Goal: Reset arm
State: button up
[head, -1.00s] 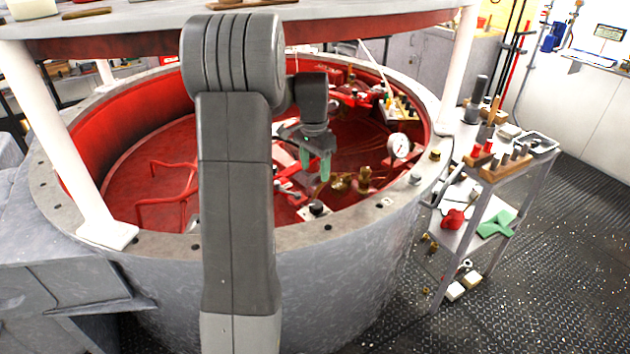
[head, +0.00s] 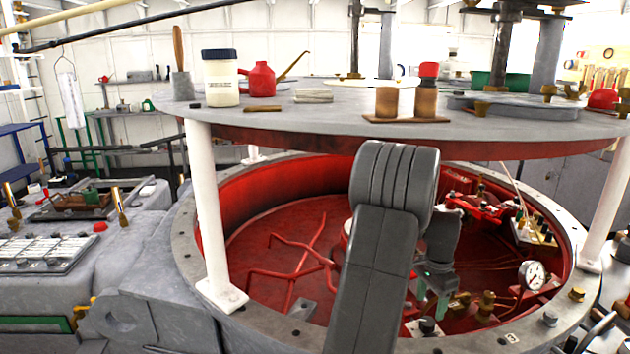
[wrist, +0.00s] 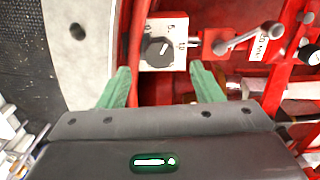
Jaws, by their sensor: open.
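My gripper (head: 432,298) hangs inside the round red-lined vessel (head: 235,205), below its raised lid, with my grey arm in front of it. In the wrist view the two green fingers of my gripper (wrist: 160,85) are spread apart with nothing between them. My arm hides part of the vessel's interior in the head view.
The grey lid (head: 330,122) stands on white posts (head: 212,215) above the vessel. A pressure gauge (head: 532,275) and brass fittings (head: 486,305) are to the right of my gripper. Red bent pipes (head: 300,265) are to the left. A bolted rim (wrist: 80,70) lies left of the fingers.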

aim_at(427, 321)
notch_tip(427, 321, down, 6)
jog(key=shift+s+f, duration=0.1)
jog(key=shift+f, duration=0.15)
jog(key=shift+r, duration=0.15)
